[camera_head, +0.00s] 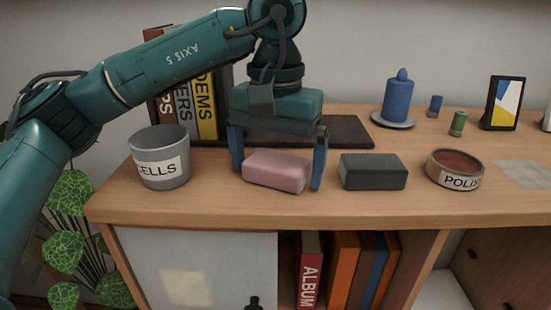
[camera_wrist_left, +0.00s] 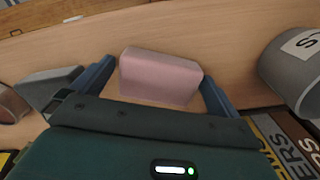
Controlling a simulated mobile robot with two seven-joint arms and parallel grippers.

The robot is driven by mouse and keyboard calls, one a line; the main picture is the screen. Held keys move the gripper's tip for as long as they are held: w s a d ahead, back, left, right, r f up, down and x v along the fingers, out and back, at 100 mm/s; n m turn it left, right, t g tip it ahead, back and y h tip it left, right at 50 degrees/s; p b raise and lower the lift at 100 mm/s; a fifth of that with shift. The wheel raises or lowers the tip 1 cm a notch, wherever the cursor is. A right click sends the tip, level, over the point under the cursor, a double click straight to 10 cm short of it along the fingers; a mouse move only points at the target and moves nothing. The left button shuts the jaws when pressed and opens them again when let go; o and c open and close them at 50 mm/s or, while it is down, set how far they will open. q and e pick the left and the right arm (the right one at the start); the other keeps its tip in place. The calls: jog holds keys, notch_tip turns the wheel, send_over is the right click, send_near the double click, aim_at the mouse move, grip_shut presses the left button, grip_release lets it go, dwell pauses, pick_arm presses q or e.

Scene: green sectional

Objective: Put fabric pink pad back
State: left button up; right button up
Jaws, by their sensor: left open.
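The fabric pink pad (camera_head: 276,171) lies on the wooden cabinet top, left of a dark grey block (camera_head: 373,171). My left gripper (camera_head: 278,178) is open above and around the pad, with one finger near each end. In the left wrist view, the pad (camera_wrist_left: 159,75) sits between the two spread fingers (camera_wrist_left: 158,90). A gap shows beside the pad, and I cannot tell whether either finger touches it. My right gripper is not in view.
A grey tin (camera_head: 160,158) stands left of the gripper, with books (camera_head: 205,105) behind it. A dark flat board (camera_head: 350,132) lies behind the pad. A polish tin (camera_head: 455,169), a blue candle (camera_head: 398,101) and a picture frame (camera_head: 503,103) stand to the right.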

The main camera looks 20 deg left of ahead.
aim_at(275, 161)
pick_arm(q)
jog(key=shift+r, duration=0.5)
notch_tip(275, 161, up, 11)
jog(key=p, duration=0.1)
jog(key=shift+p, duration=0.4)
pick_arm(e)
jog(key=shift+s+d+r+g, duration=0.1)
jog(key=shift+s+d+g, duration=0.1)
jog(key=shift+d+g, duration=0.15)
